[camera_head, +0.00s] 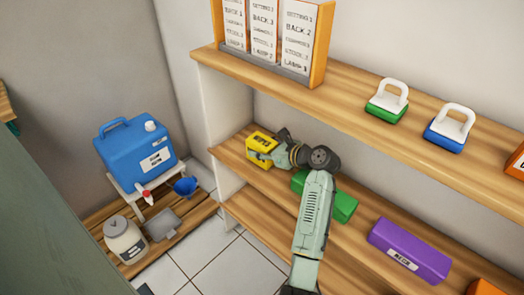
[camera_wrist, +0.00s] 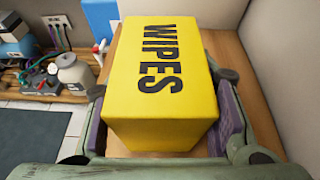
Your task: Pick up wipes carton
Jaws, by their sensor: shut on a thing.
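The wipes carton (camera_head: 262,149) is a yellow box with dark lettering. It is at the left end of the middle wooden shelf in the head view. In the wrist view the wipes carton (camera_wrist: 165,85) fills the middle, with "WIPES" readable on its top. My gripper (camera_wrist: 165,140) is shut on the carton, with purple-padded fingers against its left and right sides. In the head view my gripper (camera_head: 279,147) reaches the carton from the right. Whether the carton touches the shelf cannot be told.
A green box (camera_head: 343,206) lies partly behind my arm on the same shelf (camera_head: 228,152), and a purple box (camera_head: 410,250) is further right. The upper shelf (camera_head: 350,112) hangs above. A blue jug (camera_head: 135,155) and white bottle (camera_head: 124,240) stand at left.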

